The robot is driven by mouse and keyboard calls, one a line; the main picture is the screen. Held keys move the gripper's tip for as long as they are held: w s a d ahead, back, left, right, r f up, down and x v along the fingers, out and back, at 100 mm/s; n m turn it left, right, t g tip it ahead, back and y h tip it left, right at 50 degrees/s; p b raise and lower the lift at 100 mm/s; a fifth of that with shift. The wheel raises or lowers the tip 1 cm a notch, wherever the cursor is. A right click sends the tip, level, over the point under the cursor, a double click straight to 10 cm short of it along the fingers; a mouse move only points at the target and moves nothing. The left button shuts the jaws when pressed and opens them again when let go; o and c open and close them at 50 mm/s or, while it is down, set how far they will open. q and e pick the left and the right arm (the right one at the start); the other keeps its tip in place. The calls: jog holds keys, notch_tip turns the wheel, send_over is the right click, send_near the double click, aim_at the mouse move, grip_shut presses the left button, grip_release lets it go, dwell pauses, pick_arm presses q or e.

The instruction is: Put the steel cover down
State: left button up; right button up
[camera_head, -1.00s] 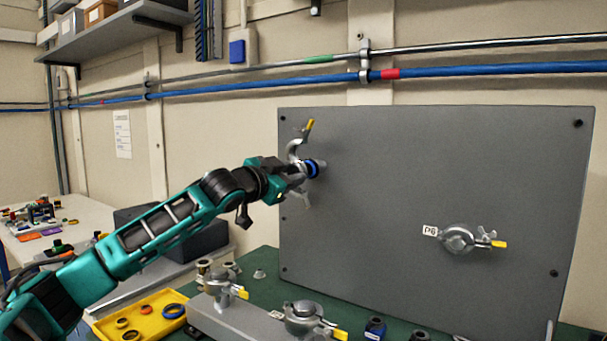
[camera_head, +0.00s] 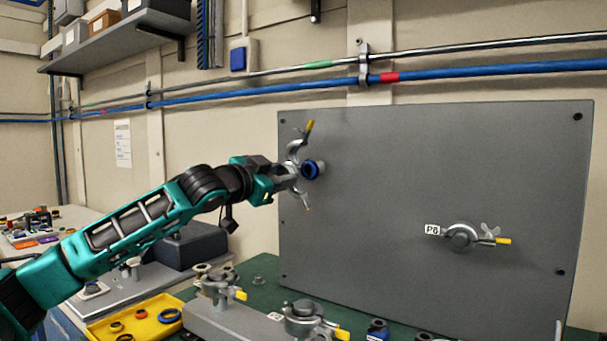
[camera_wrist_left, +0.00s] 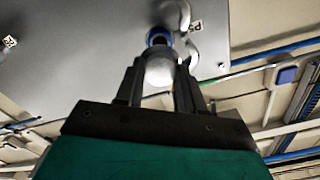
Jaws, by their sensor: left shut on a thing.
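My left gripper (camera_head: 283,179) is shut on the steel cover, a pale silver round piece that shows between its fingers in the left wrist view (camera_wrist_left: 159,72). In the head view the cover is mostly hidden by the gripper and the clamp. The gripper is just in front of a port with a blue ring (camera_head: 311,169), high on the left of the grey panel (camera_head: 420,170). An open silver clamp (camera_head: 295,147) with a yellow tab hangs around this port. I cannot tell whether the cover touches the port. My right gripper is not in view.
A second clamp (camera_head: 462,237) is shut on the panel beside a P6 label. Below are a yellow tray (camera_head: 150,326) with rings, a grey block with two clamped fittings (camera_head: 303,318), and small parts on the green bench top (camera_head: 262,268). A dark box (camera_head: 185,248) stands left.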

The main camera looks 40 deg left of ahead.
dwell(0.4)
pick_arm(q)
jog(key=s+d+f+m+g+h+p, duration=0.2)
jog(key=s+d+f+m+g+h, duration=0.25)
jog(key=d, duration=0.55)
jog(key=s+d+f+m+g+h+p, duration=0.15)
jog(key=d+f+m+g, duration=0.25)
jog(key=d+f+g, duration=0.45)
jog(key=s+d+m+g+y+p, duration=0.25)
jog(key=s+d+m, duration=0.25)
jog(key=s+m, duration=0.25)
jog(key=s+d+m+g+y+p, duration=0.1)
jog(key=s+d+m+g+y, duration=0.2)
jog(key=s+m, duration=0.4)
jog(key=shift+n+t+h, duration=0.25)
jog(key=shift+n+h, duration=0.05)
jog(key=shift+h, duration=0.35)
jog(key=f+b, duration=0.1)
jog(key=f, duration=0.3)
jog(key=f+b, duration=0.2)
jog(key=f, duration=0.3)
jog(key=s+d+f+b, duration=0.1)
jog(key=f+b, duration=0.1)
jog(key=f, duration=0.3)
jog(key=shift+f, duration=0.15)
jog(key=shift+w+f+b, duration=0.1)
jog(key=shift+f+b, duration=0.8)
jog(key=shift+f, duration=1.5)
